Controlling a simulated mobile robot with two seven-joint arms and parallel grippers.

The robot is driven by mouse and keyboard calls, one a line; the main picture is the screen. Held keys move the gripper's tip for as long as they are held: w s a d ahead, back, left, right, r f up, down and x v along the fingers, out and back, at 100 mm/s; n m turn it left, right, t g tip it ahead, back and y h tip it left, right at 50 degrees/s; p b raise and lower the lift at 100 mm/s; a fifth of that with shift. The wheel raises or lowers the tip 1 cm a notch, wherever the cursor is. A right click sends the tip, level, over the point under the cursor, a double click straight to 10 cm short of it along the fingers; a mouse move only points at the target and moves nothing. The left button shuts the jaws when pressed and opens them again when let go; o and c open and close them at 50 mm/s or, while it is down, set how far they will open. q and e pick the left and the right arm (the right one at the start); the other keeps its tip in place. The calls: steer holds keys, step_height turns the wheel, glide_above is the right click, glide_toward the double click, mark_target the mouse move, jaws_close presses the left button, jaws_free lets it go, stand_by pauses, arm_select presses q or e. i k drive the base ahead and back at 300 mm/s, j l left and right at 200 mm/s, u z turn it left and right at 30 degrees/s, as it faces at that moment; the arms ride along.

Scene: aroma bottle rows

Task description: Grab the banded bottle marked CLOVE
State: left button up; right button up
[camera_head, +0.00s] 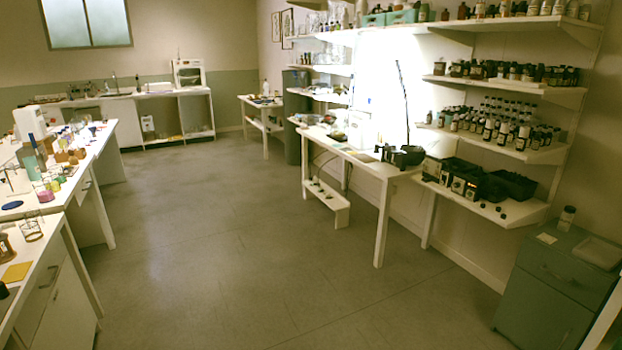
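Rows of small dark bottles (487,128) with pale labels and caps stand on the middle wall shelf at the right. More dark bottles (515,71) stand on the shelf above. The labels are too small to read, so I cannot tell which bottle is marked CLOVE or which is banded. A single bottle with a pale label (566,218) stands on the green cabinet at the lower right. Neither of my grippers shows in the head view.
A white bench (372,168) with a lamp stands along the right wall. A low shelf (520,212) holds black bins. A green cabinet (548,285) is at the lower right. White counters (45,262) line the left. The grey floor (220,235) between is clear.

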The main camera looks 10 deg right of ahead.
mark_target(490, 124)
steer(key=i+z, duration=0.2)
steer(key=i, duration=0.4)
steer(key=i+j+z, duration=0.2)
steer(key=i, duration=0.45)
steer(key=i+j+z, duration=0.1)
steer(key=i+z, duration=0.35)
steer(key=i+j+z, duration=0.2)
steer(key=z, duration=0.2)
steer(key=i+j+z, duration=0.6)
steer(key=j+z, duration=0.25)
steer(key=i+j+z, duration=0.3)
steer(key=j, duration=0.2)
steer(key=k, duration=0.05)
